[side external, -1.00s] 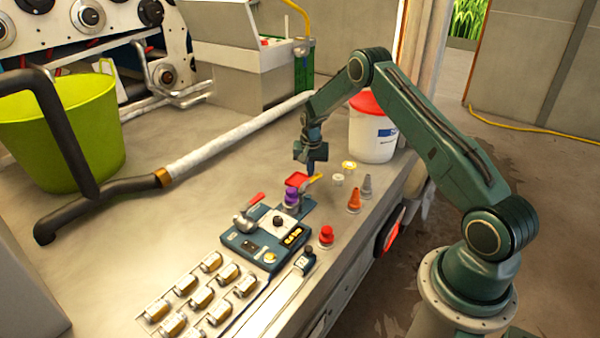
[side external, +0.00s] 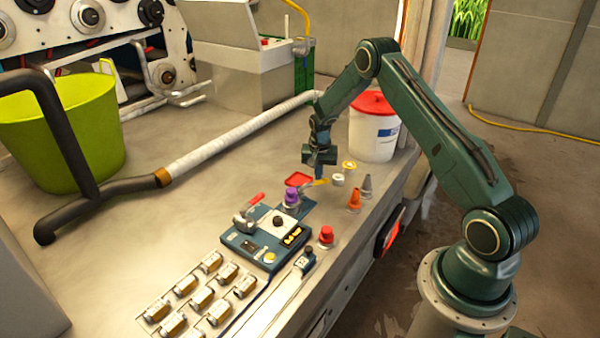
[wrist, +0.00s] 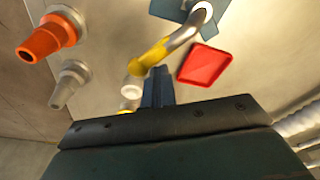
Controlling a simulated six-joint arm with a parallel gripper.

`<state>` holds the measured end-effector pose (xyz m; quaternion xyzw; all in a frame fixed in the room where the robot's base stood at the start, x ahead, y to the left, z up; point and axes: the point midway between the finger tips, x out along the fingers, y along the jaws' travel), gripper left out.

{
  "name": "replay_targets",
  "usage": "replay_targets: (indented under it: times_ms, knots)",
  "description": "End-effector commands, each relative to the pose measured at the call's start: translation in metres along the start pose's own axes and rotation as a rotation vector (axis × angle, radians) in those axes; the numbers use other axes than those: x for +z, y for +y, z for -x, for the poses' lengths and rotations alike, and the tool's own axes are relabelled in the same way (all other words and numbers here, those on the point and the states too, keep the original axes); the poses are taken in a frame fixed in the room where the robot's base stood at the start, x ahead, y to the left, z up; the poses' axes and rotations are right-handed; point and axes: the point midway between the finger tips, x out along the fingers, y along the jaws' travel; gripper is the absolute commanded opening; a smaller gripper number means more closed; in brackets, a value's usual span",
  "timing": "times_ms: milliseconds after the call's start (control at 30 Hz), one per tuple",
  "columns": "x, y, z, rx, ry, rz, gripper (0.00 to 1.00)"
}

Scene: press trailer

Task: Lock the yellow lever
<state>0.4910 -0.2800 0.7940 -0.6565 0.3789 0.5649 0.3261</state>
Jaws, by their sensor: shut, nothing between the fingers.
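The yellow lever (side external: 319,183) shows in the side view at the far end of the blue fixture, pointing right. In the wrist view, its yellow grip (wrist: 151,56) joins a curved silver arm (wrist: 190,30) running up to a blue base (wrist: 168,8). My gripper (side external: 319,173) is just above the lever in the side view, pointing down. In the wrist view, my shut, empty fingers (wrist: 158,85) are right beside the lever's grip end. I cannot tell whether they touch it. Part of the lever's base is out of the wrist frame.
A red tray (side external: 298,179) lies beside the lever; a purple knob (side external: 291,196) is nearer the camera. A white cap (side external: 338,180), an orange cone (side external: 354,200) and a grey cone (side external: 366,186) stand to the right. A white bucket (side external: 374,130) stands behind.

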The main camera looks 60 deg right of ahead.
Motion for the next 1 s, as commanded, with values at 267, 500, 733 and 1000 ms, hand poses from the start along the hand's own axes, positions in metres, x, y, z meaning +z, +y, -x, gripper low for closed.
replay_targets:
  times_ms: [267, 500, 733, 1000]
  knots:
    - [0.006, 0.007, 0.001, 0.002, -0.001, -0.001, 0.0]
    - [0.006, 0.007, 0.001, 0.001, -0.001, -0.001, 0.0]
    - [0.013, 0.01, 0.002, 0.001, -0.001, 0.0, 0.0]
    - [0.029, 0.018, 0.004, 0.002, -0.003, 0.0, 0.0]
